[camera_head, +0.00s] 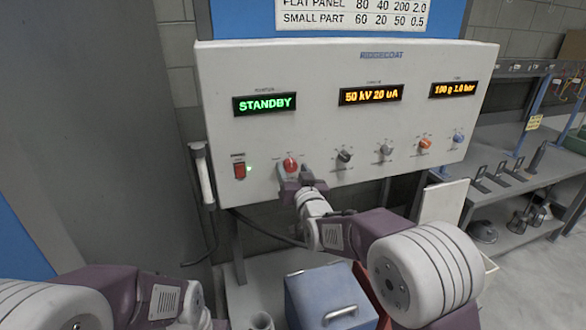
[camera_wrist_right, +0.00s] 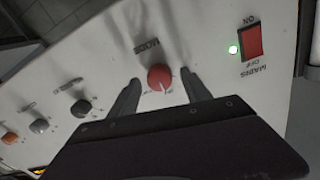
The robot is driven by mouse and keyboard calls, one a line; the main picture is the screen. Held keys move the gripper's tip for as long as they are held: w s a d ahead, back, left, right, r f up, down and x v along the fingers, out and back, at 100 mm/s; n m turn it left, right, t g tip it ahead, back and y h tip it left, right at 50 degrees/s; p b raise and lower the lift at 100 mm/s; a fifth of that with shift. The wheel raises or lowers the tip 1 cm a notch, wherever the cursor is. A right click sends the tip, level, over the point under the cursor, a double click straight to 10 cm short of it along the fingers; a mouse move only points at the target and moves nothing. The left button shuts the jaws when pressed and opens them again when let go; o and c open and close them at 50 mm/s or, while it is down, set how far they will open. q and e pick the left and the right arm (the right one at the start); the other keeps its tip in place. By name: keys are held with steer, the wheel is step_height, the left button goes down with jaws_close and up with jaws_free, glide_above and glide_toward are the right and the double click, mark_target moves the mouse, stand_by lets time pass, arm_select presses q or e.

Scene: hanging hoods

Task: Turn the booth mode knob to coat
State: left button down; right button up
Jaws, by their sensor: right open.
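The red booth mode knob (camera_head: 290,165) is on the lower left of the white control panel (camera_head: 330,130). In the right wrist view the knob (camera_wrist_right: 160,77) shows a white pointer line, under the upside-down label MODE. My right gripper (camera_head: 296,176) is at the panel. Its two fingers are open, one on each side of the knob (camera_wrist_right: 160,88), with visible gaps. I cannot tell how deep the fingertips reach. The green status display (camera_head: 264,103) reads STANDBY. My left arm shows at the lower left, but its gripper is out of view.
The red mains switch (camera_head: 239,170) with a lit green lamp is left of the knob. A black knob (camera_head: 345,156), a grey knob (camera_head: 386,148) and an orange knob (camera_head: 425,144) are to the right. A blue box (camera_head: 325,293) stands below the panel.

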jaws_close()
steer(key=shift+f, duration=0.1)
steer(key=m+b, duration=0.2)
steer(key=shift+f+b, duration=0.15)
steer(key=shift+b, duration=0.2)
steer(key=m+b, duration=0.6)
steer(key=shift+d, duration=0.1)
steer(key=m+b, duration=0.2)
steer(key=b, duration=0.1)
steer(key=shift+m+g, duration=0.3)
steer(key=shift+r+m+b, duration=0.2)
steer(key=shift+m+b, duration=0.25)
steer(key=shift+m, duration=0.05)
steer(key=shift+r, duration=0.1)
